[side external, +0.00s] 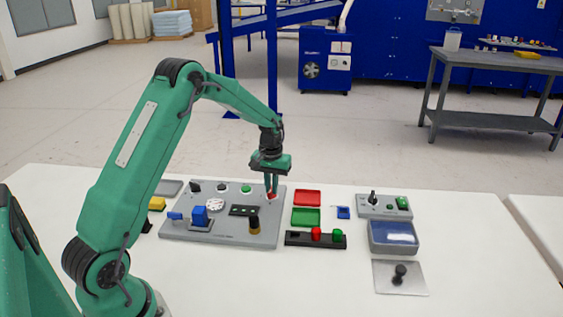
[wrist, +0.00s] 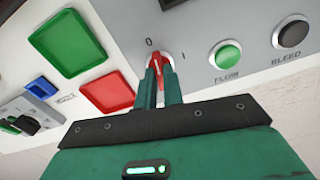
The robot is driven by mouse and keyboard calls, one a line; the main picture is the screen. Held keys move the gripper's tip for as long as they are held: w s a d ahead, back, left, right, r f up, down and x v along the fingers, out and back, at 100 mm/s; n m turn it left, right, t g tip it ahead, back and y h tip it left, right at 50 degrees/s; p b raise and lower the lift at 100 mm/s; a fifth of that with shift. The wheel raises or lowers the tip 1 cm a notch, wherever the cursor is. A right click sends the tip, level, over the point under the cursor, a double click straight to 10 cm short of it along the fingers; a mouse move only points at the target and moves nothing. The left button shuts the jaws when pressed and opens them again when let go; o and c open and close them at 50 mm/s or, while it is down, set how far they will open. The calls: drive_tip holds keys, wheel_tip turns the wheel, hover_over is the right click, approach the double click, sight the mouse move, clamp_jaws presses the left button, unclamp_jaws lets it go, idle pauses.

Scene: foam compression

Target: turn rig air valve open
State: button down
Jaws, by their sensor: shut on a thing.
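The grey rig panel (side external: 232,236) lies on the white table. At its far right corner is a red rotary knob (side external: 272,196), with "0" and "I" marks beside it in the wrist view. My gripper (side external: 270,190) points down over this corner. In the wrist view its green fingers (wrist: 160,78) are shut on the red knob (wrist: 156,60), one on each side. The knob's visible end points roughly toward the "0". The fingers hide its lower part. I cannot read any label naming it as the air valve.
A blue block (side external: 199,215) stands on the panel. Red (side external: 307,198) and green (side external: 306,216) trays lie right of it.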

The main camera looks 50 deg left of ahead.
drive_tip(key=m, duration=1.2)
drive_tip(key=shift+m, duration=1.9)
drive_tip(key=c, duration=1.5)
unclamp_jaws()
drive_tip(key=shift+r, duration=0.1)
